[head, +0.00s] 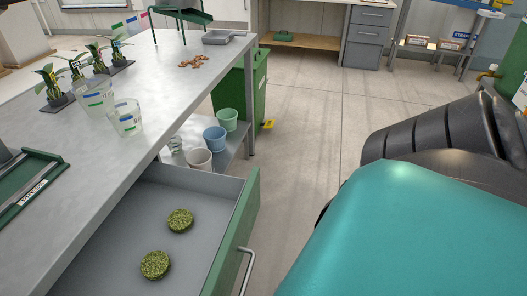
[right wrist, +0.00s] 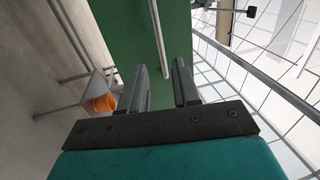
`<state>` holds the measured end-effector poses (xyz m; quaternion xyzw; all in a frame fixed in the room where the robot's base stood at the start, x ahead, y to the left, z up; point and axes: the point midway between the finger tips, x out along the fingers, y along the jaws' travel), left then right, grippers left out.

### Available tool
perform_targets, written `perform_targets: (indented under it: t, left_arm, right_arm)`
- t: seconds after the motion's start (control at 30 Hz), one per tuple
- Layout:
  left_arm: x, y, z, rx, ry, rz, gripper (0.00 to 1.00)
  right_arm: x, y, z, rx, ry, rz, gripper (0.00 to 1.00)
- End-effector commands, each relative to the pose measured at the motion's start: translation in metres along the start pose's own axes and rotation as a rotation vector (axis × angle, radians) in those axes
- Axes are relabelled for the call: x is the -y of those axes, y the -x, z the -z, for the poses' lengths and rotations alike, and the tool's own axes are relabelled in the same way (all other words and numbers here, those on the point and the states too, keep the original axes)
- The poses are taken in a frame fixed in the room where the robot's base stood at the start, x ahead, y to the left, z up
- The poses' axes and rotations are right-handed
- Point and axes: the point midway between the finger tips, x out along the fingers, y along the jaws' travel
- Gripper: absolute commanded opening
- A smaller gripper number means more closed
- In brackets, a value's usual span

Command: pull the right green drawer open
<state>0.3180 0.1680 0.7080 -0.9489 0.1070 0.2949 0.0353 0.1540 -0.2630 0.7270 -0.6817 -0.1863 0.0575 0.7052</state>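A green-fronted drawer (head: 238,232) stands pulled out from under the grey bench in the head view. Its grey inside shows two round mossy green discs (head: 180,220) (head: 155,265). Its metal bar handle (head: 246,270) is on the outer face of the front. In the right wrist view a green panel (right wrist: 122,25) fills the upper middle, with a pale bar handle (right wrist: 159,38) on it. My right gripper (right wrist: 161,64) is open, its two dark fingers apart near the bar's lower end; I cannot tell whether they touch it. My left gripper is out of view.
On the bench (head: 165,75) stand clear cups (head: 126,118), potted plants and a green tray (head: 30,185). Cups (head: 215,138) sit on a shelf below, near a green bin (head: 240,95). The floor (head: 310,130) right of the drawer is clear apart from my arm.

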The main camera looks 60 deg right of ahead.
Motion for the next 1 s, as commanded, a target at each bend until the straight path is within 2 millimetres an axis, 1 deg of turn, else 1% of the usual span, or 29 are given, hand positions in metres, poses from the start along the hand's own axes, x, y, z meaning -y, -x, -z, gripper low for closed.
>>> perform_targets:
  t: [0.03, 0.1, 0.2, 0.3, 1.0]
  left_arm:
    - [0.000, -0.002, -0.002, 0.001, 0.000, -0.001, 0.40]
    - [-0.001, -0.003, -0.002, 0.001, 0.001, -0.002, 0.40]
    - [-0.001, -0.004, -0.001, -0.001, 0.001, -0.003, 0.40]
    - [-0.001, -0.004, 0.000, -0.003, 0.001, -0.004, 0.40]
    - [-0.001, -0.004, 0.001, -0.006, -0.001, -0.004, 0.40]
  right_arm:
    - [-0.002, 0.011, 0.000, 0.001, 0.000, -0.004, 0.31]
    - [-0.002, 0.020, 0.000, 0.001, 0.000, -0.003, 0.31]
    - [-0.001, 0.030, 0.000, 0.001, 0.000, -0.002, 0.31]
    - [0.000, 0.035, 0.000, 0.001, 0.000, 0.000, 0.31]
    - [0.000, 0.035, 0.000, 0.000, 0.000, 0.001, 0.31]
